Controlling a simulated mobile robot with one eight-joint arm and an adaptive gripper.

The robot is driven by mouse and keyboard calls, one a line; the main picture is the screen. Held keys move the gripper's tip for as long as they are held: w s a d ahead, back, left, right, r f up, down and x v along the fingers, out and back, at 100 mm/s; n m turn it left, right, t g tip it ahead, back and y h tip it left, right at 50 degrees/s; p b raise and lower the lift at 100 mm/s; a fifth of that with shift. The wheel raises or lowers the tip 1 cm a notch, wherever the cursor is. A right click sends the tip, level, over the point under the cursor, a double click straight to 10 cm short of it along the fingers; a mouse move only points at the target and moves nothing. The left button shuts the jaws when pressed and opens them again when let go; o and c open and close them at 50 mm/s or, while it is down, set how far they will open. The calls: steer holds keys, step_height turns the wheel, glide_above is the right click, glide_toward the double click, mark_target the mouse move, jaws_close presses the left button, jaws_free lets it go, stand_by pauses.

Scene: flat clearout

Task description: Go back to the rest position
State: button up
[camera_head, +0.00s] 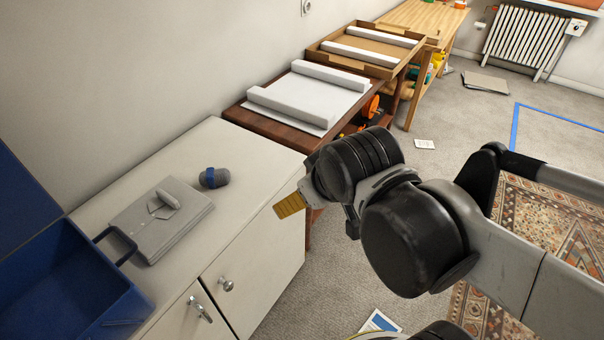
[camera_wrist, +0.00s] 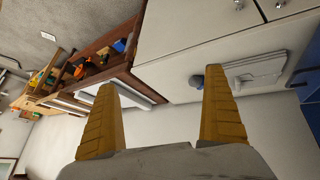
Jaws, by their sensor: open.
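My gripper (camera_wrist: 163,108) is open and empty in the wrist view, with its two yellow fingers spread apart. In the head view my gripper (camera_head: 290,206) shows a yellow finger in the air by the right edge of the white cabinet (camera_head: 240,228). My dark arm reaches in from the right. No object touches the fingers.
A blue crate (camera_head: 75,285) stands at the left. A grey folder-like item (camera_head: 160,228) and a grey-blue roll (camera_head: 214,177) lie on the cabinet top. A brown table (camera_head: 275,128) with white padded sheet stands behind. The carpet (camera_head: 385,190) has free room.

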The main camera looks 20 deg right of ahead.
steer(key=s+m, duration=0.2)
steer(key=m, duration=0.1)
steer(key=shift+s+d, duration=0.1)
steer(key=shift+s, duration=0.15)
stand_by(0.9)
